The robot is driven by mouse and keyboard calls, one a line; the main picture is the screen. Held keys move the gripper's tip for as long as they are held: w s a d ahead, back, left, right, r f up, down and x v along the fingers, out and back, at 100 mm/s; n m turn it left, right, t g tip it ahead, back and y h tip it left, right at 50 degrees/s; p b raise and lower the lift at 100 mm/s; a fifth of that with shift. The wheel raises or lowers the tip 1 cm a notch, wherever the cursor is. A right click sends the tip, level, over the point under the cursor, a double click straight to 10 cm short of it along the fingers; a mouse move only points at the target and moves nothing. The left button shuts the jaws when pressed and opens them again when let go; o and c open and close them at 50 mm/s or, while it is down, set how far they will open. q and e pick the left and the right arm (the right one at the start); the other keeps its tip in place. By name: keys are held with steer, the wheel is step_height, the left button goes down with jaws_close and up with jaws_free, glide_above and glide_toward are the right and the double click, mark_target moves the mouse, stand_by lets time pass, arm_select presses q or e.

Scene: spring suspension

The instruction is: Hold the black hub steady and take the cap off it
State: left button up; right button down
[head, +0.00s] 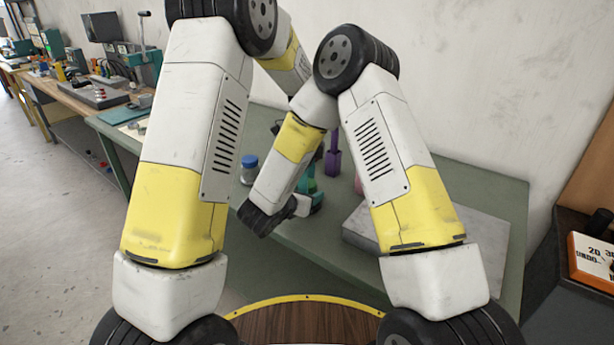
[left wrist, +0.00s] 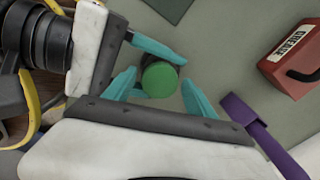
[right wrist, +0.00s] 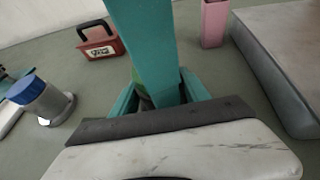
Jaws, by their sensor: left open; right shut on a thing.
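A round green cap (left wrist: 162,77) shows from above in the left wrist view, between the teal fingers of my left gripper (left wrist: 158,88). That gripper is open, with a finger on each side of the cap; I cannot tell if either touches it. The black hub (right wrist: 147,102) is mostly hidden in the right wrist view; a dark part shows low between the fingers of my right gripper (right wrist: 158,85), which is shut on it. A large teal left finger covers much of the hub and cap there. In the head view my forearms hide most of this.
A red box with a handle (right wrist: 102,43) stands behind. A grey jar with a blue lid (right wrist: 40,100) stands to the left. A pink block (right wrist: 214,24) and a grey slab (right wrist: 275,65) are to the right. A purple object (head: 333,158) stands close to the grippers.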

arm_select(q)
jaws_close()
steer(key=n, duration=0.3)
stand_by(0.3)
steer(key=shift+o, duration=0.3)
jaws_free()
steer(key=shift+r, duration=2.35)
steer(key=shift+c, duration=0.3)
step_height(320, 180, up, 3)
steer(key=m, duration=0.2)
steer(key=shift+m, duration=0.3)
steer(key=shift+f, duration=3.8)
